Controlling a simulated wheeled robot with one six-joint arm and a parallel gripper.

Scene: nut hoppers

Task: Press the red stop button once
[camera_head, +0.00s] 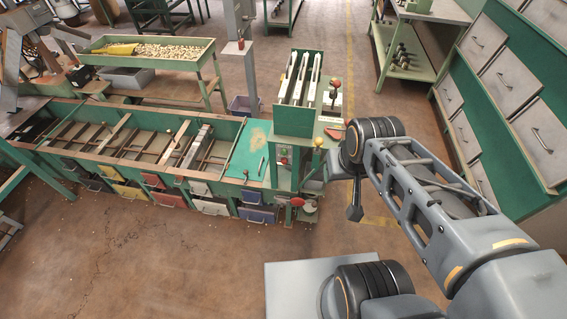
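A small red button-like spot (284,161) shows on the control box at the front of the green machine (295,122). A larger red round part (297,202) sits lower on the same machine, near its right front leg. At this size I cannot tell for sure which one is the stop button. My arm reaches in from the lower right and bends just right of the machine. The dark end that looks like my gripper (354,212) hangs down right of both red parts, apart from them. Its fingers are too small to make out.
A long green hopper bench (150,145) with coloured drawers runs left from the machine. A yellow-knobbed lever (319,143) stands between the machine and my arm. A nut-filled tray table (150,50) is behind. Drawer cabinets (510,85) stand at right. The front floor is clear.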

